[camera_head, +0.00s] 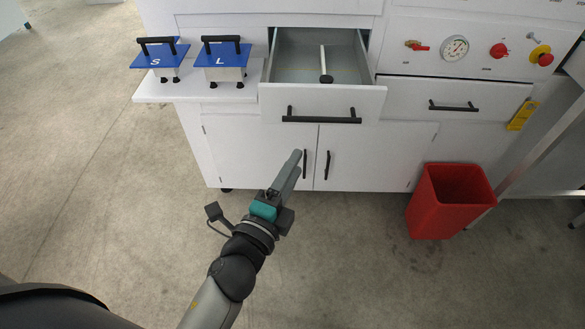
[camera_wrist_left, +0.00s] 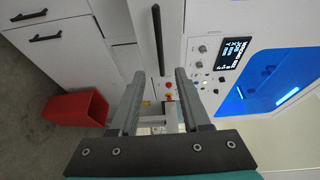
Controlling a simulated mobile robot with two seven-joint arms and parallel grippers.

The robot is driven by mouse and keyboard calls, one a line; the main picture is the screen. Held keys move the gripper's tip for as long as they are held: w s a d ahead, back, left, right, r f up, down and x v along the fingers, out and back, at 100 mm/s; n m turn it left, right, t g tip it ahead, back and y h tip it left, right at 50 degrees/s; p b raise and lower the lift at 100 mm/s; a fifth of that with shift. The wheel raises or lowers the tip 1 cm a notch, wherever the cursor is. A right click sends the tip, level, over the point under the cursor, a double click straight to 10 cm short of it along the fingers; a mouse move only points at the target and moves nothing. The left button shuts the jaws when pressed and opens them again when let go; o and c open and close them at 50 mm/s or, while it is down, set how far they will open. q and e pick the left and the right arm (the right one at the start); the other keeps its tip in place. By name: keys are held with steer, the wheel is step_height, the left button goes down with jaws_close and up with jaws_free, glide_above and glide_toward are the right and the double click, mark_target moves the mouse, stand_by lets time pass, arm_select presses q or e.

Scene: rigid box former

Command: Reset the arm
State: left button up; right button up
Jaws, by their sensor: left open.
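My left gripper (camera_head: 290,172) is in the middle of the head view, in front of the white machine's lower cabinet doors. It points up toward the machine and is empty. In the left wrist view its two fingers (camera_wrist_left: 157,98) stand apart with nothing between them. My right gripper is in neither view.
The white machine has an open drawer (camera_head: 322,103) with a black-ended rod (camera_head: 325,78) inside. Two blue-topped blocks marked S (camera_head: 160,57) and L (camera_head: 222,58) stand on a side shelf (camera_head: 190,92). A red bin (camera_head: 430,215) stands on the floor at right. Floor in front is clear.

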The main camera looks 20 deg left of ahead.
arm_select(q)
steer(key=shift+f, duration=0.1)
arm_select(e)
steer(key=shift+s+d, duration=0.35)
arm_select(q)
steer(key=s+a+f+n+g, duration=0.1)
steer(key=s+f+n+g, duration=0.25)
steer(key=f, duration=1.05)
steer(key=s+a+f+n+g, duration=0.1)
steer(key=s+f+n+g, duration=0.25)
steer(key=f, duration=0.95)
steer(key=s+a+f+n+g+y, duration=0.1)
steer(key=s+a+f+n+g, duration=0.3)
steer(key=s+f, duration=0.4)
steer(key=s+a+f+n+g+y+p, duration=0.1)
steer(key=s+a+f+n+g, duration=0.3)
steer(key=s+f, duration=0.5)
steer(key=s+a+n, duration=0.1)
steer(key=s+n, duration=0.1)
steer(key=s, duration=0.2)
steer(key=shift+a+g, duration=0.3)
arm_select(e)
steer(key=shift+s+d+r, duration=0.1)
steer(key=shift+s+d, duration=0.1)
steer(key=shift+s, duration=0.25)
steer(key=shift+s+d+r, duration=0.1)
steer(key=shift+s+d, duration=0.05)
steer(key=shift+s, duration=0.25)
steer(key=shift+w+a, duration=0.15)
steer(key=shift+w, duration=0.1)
